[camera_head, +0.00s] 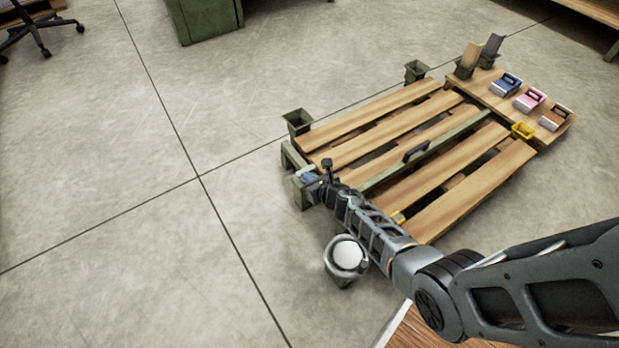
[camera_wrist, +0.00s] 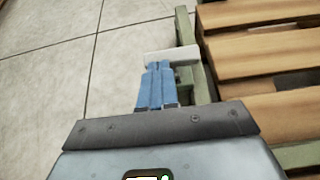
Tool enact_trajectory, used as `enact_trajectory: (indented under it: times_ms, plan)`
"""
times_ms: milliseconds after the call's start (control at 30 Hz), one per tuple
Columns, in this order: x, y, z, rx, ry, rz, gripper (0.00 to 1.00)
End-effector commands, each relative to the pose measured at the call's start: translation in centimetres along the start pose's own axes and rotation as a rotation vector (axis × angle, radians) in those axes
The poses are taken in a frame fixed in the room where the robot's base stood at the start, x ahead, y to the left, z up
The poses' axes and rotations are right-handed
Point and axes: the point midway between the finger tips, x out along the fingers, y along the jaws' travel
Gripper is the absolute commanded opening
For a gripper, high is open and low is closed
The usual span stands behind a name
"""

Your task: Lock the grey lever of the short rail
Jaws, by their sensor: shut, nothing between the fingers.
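A light grey bar, which looks like the lever (camera_wrist: 172,55), lies just past my fingertips in the wrist view and crosses toward a green rail (camera_wrist: 188,28) at the pallet's end. My gripper (camera_wrist: 157,68) is shut, its blue fingers together and empty, close to the lever; I cannot tell whether they touch. In the head view my gripper (camera_head: 307,176) is at the pallet's near left corner, by the short green rail (camera_head: 289,157). The lever is too small and covered to make out there.
The wooden pallet (camera_head: 365,149) has a long green rail with a dark handle (camera_head: 416,152) across it. A round white-topped container (camera_head: 347,255) is below my arm. Floor to the left is clear.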

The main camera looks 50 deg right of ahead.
Motion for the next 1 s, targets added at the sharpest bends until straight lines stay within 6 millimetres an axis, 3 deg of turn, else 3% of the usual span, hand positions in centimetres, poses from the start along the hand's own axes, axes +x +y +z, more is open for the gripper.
enact_trajectory:
  times_ms: [267, 633, 1000]
  plan:
    - [0.6, 0.0, 1.3, -0.002, -0.001, 0.001, 0.00]
    - [3.2, 0.0, 3.5, -0.002, -0.001, 0.001, 0.00]
    - [5.0, 0.0, 4.4, -0.001, 0.001, 0.000, 0.00]
